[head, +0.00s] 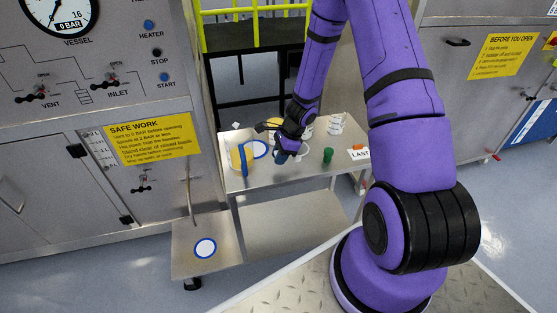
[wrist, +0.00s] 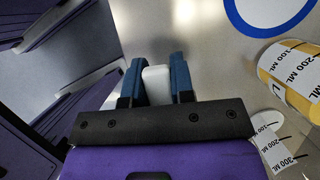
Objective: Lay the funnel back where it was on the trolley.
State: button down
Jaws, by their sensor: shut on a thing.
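My gripper (head: 280,157) is over the middle of the steel trolley (head: 290,180) in the head view. In the wrist view, its two blue fingers (wrist: 157,65) are shut on a small pale, blunt piece, which I take to be part of the funnel (wrist: 156,86). The rest of the funnel's shape is hidden, and in the head view my wrist and fingers cover it. I cannot tell whether it touches the trolley top.
A blue-ringed white disc (head: 260,149) and a yellow-and-blue item (head: 242,160) are left of my gripper. A graduated beaker (head: 336,124), a green object (head: 328,155) and an orange piece (head: 358,147) by a label stand right. A yellow-filled graduated vessel (wrist: 290,75) is close in the wrist view.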

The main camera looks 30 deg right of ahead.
aim_at(275, 167)
jog(key=shift+w+d+f, duration=0.1)
jog(key=shift+w+d, duration=0.2)
jog(key=shift+w, duration=0.55)
jog(key=shift+w+f, duration=0.1)
jog(key=shift+f, duration=1.65)
jog(key=shift+f, duration=0.1)
jog(key=c, duration=1)
grip_release()
